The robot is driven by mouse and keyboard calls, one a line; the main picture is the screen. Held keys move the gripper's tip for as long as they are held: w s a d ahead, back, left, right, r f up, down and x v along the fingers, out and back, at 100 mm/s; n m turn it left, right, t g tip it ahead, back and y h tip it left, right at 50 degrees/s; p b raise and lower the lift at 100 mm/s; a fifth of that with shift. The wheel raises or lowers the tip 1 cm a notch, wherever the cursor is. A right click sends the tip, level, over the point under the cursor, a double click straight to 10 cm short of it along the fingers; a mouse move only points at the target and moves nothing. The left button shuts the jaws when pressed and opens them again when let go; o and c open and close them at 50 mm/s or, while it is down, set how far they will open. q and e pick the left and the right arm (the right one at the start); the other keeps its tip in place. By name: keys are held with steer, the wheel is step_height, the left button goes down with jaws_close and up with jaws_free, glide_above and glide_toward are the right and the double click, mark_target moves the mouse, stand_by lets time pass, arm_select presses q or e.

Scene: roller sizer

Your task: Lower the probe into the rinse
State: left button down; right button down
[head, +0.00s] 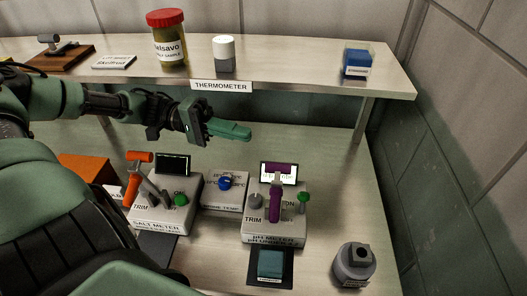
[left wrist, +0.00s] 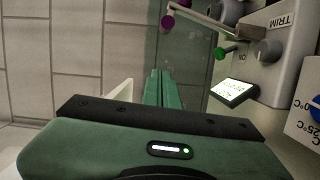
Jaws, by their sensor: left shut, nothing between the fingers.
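My left gripper (head: 245,132) is shut and empty, above the bench and behind the meters. Its closed green fingers (left wrist: 163,88) also show in the left wrist view. The pH meter (head: 262,237) stands at centre right with a purple-handled part (head: 275,200) standing up at its front. In the left wrist view, a purple end (left wrist: 168,22) on a pale rod shows beside the meter, apart from my fingers. A dark teal square vessel (head: 271,263) sits in front of the pH meter; I cannot tell whether it is the rinse. My right gripper is out of view.
The salt meter (head: 160,215) with an orange handle (head: 139,158) stands left, and a blue-knobbed box (head: 222,192) between the meters. A grey bottle (head: 353,268) is at the right. A shelf (head: 300,72) with jars runs above. Bench right of my fingers is clear.

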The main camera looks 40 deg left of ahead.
mark_target(262, 167)
arm_select(q)
steer(key=s+d+p, duration=0.1)
steer(key=d+p, duration=0.1)
steer(key=d, duration=0.6)
steer(key=shift+s+f+p, duration=0.2)
steer(key=shift+s+p, duration=0.05)
steer(key=shift+p, duration=0.1)
steer(key=shift+d, duration=0.1)
steer(key=s+p, duration=0.1)
steer(key=d+m+p, duration=0.1)
steer(key=p, duration=0.1)
steer(key=s+r+p, duration=0.1)
steer(key=p, duration=0.1)
steer(key=shift+s+d, duration=0.25)
steer(key=shift+s, duration=0.05)
steer(key=shift+s+d+f+m+p, duration=0.2)
steer(key=shift+s+m+p, duration=0.1)
steer(key=shift+s+p, duration=0.05)
